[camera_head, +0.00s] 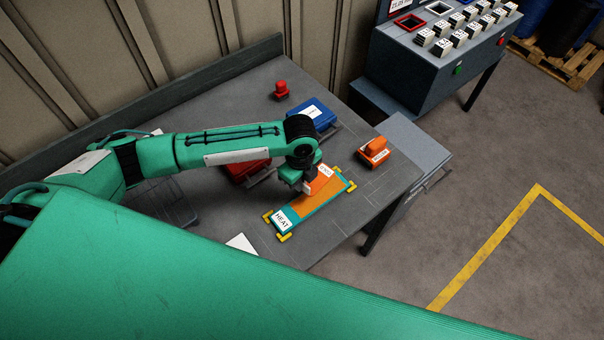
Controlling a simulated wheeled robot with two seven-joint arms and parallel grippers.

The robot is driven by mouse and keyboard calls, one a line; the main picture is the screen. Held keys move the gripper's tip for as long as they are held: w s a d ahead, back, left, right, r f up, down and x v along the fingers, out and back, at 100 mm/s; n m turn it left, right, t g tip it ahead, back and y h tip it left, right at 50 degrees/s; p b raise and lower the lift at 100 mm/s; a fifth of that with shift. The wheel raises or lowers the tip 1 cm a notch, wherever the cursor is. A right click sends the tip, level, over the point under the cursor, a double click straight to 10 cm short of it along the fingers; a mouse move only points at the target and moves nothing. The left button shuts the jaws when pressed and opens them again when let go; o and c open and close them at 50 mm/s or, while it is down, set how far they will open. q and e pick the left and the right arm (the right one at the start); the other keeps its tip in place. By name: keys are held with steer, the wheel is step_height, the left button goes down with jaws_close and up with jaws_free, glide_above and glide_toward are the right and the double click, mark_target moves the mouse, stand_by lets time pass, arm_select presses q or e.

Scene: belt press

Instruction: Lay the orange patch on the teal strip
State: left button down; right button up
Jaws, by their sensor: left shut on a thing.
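The teal strip (297,223) lies slantwise on the grey workbench between yellow corner brackets, with a white HEAT label at its near end. The orange patch (318,185), with a white label, is at my left gripper (307,187), over the middle to far part of the strip. My left gripper is shut on the patch, and the arm above hides part of it. A flat orange area also shows on the strip beside the patch. I cannot tell whether the patch touches the strip. My right gripper is not in view.
An orange-red block (373,152) stands right of the strip. A blue case (312,114), a small red object (281,90) and a partly hidden red case (247,169) are behind. A white sheet (241,244) lies near the front. The bench ends just right of the strip.

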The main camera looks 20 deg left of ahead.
mark_target(302, 201)
arm_select(q)
steer(key=shift+d+m, duration=0.15)
steer(key=shift+m, duration=0.65)
steer(key=shift+f, duration=0.15)
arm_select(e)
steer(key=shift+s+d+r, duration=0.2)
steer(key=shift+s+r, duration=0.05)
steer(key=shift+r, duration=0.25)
arm_select(q)
steer(key=shift+p, duration=0.35)
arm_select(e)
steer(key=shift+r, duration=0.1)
